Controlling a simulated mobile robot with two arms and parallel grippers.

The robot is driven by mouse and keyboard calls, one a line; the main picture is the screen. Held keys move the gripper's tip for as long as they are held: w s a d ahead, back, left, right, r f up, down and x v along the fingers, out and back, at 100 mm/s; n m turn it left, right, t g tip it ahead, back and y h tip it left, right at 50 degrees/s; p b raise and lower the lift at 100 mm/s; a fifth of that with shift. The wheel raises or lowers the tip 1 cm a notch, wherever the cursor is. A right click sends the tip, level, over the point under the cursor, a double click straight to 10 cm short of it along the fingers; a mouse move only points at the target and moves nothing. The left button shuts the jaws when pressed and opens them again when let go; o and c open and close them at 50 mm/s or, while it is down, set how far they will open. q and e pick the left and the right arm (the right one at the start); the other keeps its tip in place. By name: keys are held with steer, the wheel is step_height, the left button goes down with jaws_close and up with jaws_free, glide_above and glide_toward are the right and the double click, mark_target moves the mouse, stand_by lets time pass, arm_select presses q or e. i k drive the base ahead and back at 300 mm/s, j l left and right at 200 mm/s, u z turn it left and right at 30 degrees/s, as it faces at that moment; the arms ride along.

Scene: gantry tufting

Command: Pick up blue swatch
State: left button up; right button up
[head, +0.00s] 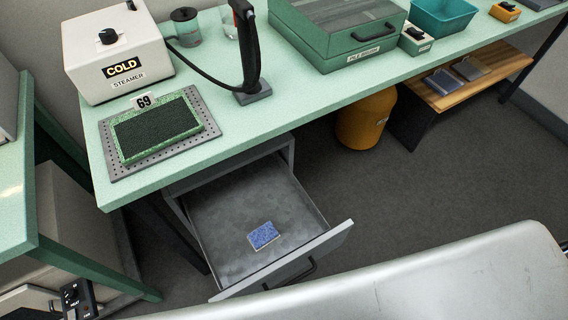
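The blue swatch (263,235) is a small speckled blue rectangle with a pale edge. It lies flat in the open drawer (215,205) under the green worktop, towards the drawer's front. The grey drawer is pulled out and holds nothing else that I can see. Neither of my grippers shows in the head view.
The worktop (310,95) above carries a steamer (113,55), a green framed pad (155,128), a black-handled tool (248,50) and a green lidded case (340,35). A yellow bin (364,120) stands below. A silver curved surface (400,280) fills the lower right.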

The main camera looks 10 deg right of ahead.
mark_target(264, 235)
steer(key=k+l, duration=0.2)
steer(key=k, duration=0.15)
steer(key=k+l+u, duration=0.1)
steer(key=k, duration=0.25)
steer(key=i+l+u, duration=0.1)
steer(key=u, duration=0.85)
